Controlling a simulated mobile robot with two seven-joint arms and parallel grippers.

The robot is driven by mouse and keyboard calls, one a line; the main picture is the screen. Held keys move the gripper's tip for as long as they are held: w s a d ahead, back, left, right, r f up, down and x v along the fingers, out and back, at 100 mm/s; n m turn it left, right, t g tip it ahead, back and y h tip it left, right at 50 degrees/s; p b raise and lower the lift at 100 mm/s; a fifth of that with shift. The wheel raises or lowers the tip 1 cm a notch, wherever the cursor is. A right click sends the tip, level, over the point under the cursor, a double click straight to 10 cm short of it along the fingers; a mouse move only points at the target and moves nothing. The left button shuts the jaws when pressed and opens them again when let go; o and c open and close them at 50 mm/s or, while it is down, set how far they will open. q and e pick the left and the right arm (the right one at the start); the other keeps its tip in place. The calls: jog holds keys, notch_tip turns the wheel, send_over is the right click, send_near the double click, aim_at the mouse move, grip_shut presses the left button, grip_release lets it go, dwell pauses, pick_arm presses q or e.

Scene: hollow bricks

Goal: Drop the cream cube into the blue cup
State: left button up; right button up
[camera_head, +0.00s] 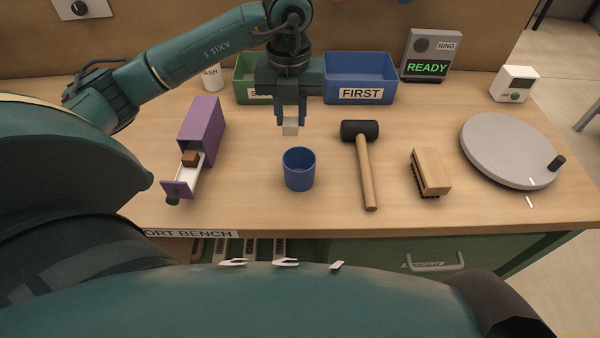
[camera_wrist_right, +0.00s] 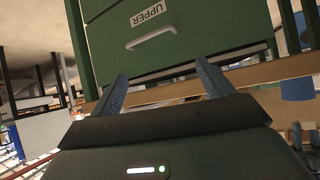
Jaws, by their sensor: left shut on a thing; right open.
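The cream cube (camera_head: 290,129) is between the fingers of my left gripper (camera_head: 291,122), which is shut on it. The gripper points down and holds the cube in the air, above and a little behind the blue cup in the head view. The blue cup (camera_head: 299,170) stands upright and open on the bench, apart from the cube. The upper part of the cube is hidden by the fingers. My right gripper (camera_wrist_right: 165,85) shows in the right wrist view, open and empty, in front of a green drawer unit (camera_wrist_right: 180,40).
A purple box (camera_head: 203,128) with an open drawer holding a brown block (camera_head: 191,158) stands left of the cup. A mallet (camera_head: 364,165), a brush (camera_head: 431,171) and a grey turntable (camera_head: 510,150) lie to the right. A blue bin (camera_head: 360,70) and a green bin (camera_head: 243,85) stand behind.

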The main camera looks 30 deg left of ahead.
pick_arm(q)
notch_tip(320, 180, down, 2)
jog(key=shift+f+b, duration=0.15)
jog(key=shift+b, duration=0.35)
jog(key=shift+f, duration=0.1)
jog(key=o, duration=1)
jog(key=shift+o, duration=0.3)
pick_arm(e)
jog(key=shift+a+f, duration=0.1)
jog(key=shift+a, duration=0.25)
jog(key=shift+w, duration=0.1)
pick_arm(q)
notch_tip(320, 180, up, 13)
jog(key=p, duration=0.1)
pick_arm(e)
jog(key=shift+d, duration=0.4)
jog(key=shift+a, duration=0.1)
